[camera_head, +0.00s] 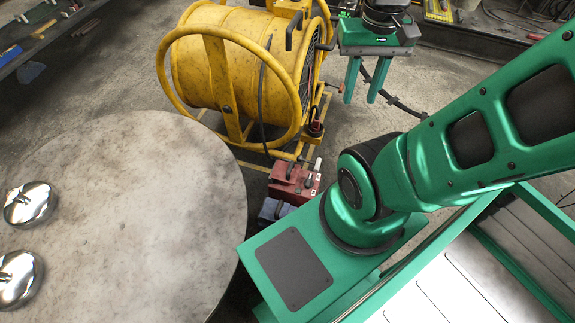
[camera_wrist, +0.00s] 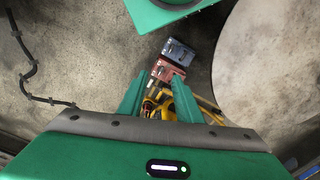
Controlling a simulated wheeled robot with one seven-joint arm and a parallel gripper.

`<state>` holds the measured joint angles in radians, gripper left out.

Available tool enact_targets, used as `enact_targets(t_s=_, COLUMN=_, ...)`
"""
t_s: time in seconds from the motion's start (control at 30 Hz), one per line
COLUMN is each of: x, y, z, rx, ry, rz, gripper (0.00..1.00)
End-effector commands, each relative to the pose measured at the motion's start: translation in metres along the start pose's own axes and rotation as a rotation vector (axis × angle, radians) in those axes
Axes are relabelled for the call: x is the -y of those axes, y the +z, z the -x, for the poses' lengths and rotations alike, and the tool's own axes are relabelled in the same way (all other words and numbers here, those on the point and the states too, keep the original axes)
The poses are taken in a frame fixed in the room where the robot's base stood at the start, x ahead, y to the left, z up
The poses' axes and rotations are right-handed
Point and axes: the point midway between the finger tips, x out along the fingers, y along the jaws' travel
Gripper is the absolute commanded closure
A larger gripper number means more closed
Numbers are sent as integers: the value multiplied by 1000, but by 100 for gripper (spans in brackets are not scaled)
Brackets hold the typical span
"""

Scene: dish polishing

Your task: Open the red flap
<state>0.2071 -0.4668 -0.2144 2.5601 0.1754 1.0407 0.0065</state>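A small red box (camera_head: 295,182) with light handle-like parts on top stands on the floor between the round table and the yellow drum machine. A separate red flap cannot be made out on it. A blue box (camera_head: 273,211) is beside it. In the wrist view the red box (camera_wrist: 168,71) and the blue box (camera_wrist: 179,52) show beyond my fingertips. My gripper (camera_head: 361,98) hangs at the top, right of the yellow machine and apart from the boxes. Its two green fingers are spread with nothing between them; they also show in the wrist view (camera_wrist: 159,80).
The yellow drum machine (camera_head: 215,75) with its tubular frame stands close behind the red box. A round table (camera_head: 120,200) with two shiny metal domes (camera_head: 28,203) fills the left. A dark cable (camera_wrist: 24,70) lies on the floor, which is otherwise open near my gripper.

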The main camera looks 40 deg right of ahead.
Motion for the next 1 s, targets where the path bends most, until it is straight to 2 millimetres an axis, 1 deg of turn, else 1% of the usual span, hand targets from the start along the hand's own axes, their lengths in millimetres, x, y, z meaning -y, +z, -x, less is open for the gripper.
enact_targets(t_s=0.03, x=0, y=0, z=0, rx=0, ry=0, rz=0, gripper=69)
enact_targets(t_s=0.07, x=0, y=0, z=0, rx=0, ry=0, rz=1, gripper=64)
enact_targets(t_s=0.1, x=0, y=0, z=0, rx=0, ry=0, rz=1, gripper=64)
enact_targets(t_s=0.13, x=-4, y=6, z=3, rx=-7, ry=-4, rz=1, gripper=64)
enact_targets(t_s=0.17, x=-5, y=8, z=4, rx=-12, ry=-5, rz=1, gripper=64)
enact_targets(t_s=0.27, x=-4, y=-2, z=2, rx=-14, ry=3, rz=-4, gripper=64)
enact_targets(t_s=0.33, x=3, y=-14, z=-3, rx=-15, ry=13, rz=-9, gripper=64)
enact_targets(t_s=0.47, x=10, y=-49, z=-18, rx=-24, ry=33, rz=-17, gripper=64)
enact_targets(t_s=0.6, x=19, y=-91, z=-41, rx=-36, ry=47, rz=-29, gripper=64)
enact_targets(t_s=0.67, x=23, y=-108, z=-53, rx=-40, ry=50, rz=-33, gripper=64)
enact_targets(t_s=0.7, x=25, y=-119, z=-62, rx=-43, ry=52, rz=-36, gripper=64)
enact_targets(t_s=0.87, x=35, y=-160, z=-102, rx=-53, ry=51, rz=-51, gripper=64)
enact_targets(t_s=0.97, x=42, y=-183, z=-130, rx=-57, ry=45, rz=-60, gripper=64)
enact_targets(t_s=1.0, x=44, y=-191, z=-143, rx=-58, ry=42, rz=-64, gripper=64)
